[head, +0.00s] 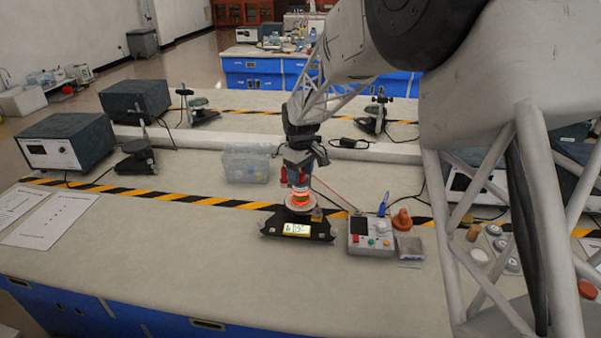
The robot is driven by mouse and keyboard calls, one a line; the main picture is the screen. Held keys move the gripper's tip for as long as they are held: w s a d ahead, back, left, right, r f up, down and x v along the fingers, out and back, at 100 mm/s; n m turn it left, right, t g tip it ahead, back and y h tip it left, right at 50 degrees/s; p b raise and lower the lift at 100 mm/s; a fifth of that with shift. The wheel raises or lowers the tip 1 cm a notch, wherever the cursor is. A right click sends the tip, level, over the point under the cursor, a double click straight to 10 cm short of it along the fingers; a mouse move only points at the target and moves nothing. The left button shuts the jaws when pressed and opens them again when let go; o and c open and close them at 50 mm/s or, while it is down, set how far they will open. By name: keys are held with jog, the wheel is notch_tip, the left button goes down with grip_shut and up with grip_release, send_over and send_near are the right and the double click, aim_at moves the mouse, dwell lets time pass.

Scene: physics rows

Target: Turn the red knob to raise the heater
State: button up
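My gripper (298,177) points down just above a round, orange-glowing part (299,199), which looks like the heater. This part sits over a pale round plate (300,210) on a dark base with a lit yellow display (297,229). Red pieces show at the gripper's fingers; I cannot tell whether they belong to the fingers or to a knob between them. The finger gap is too small to read, and contact with the glowing part is unclear. A small red control (355,239) sits on the grey control box (371,244) to the right.
An orange-red object (402,219) and a small grey block (410,246) stand right of the control box. A clear plastic box (246,164) is behind left. A power unit (66,141) stands far left.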

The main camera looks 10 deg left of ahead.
aim_at(302, 174)
jog(key=shift+r, duration=0.15)
jog(key=shift+r, duration=3.8)
jog(key=shift+d, duration=0.1)
jog(key=shift+s+d+r, duration=0.15)
jog(key=shift+s+d, duration=0.05)
jog(key=s+d+r+m+t, duration=0.1)
jog(key=s+d+r+m, duration=0.3)
jog(key=s+d, duration=0.65)
jog(key=s+d+r+m, duration=0.2)
jog(key=s+d+r, duration=0.3)
jog(key=s+d, duration=0.5)
jog(key=s+d+f+m, duration=0.1)
jog(key=s+d+m, duration=0.1)
jog(key=s, duration=0.6)
jog(key=s+d+f+m+t, duration=0.1)
jog(key=s+d, duration=0.3)
jog(key=s, duration=0.4)
jog(key=s+d+f+m, duration=0.1)
jog(key=s+d+m, duration=0.1)
jog(key=s, duration=0.6)
jog(key=shift+s+d+f+m+t, duration=0.3)
jog(key=shift+s+d+f, duration=0.05)
jog(key=shift+d, duration=0.35)
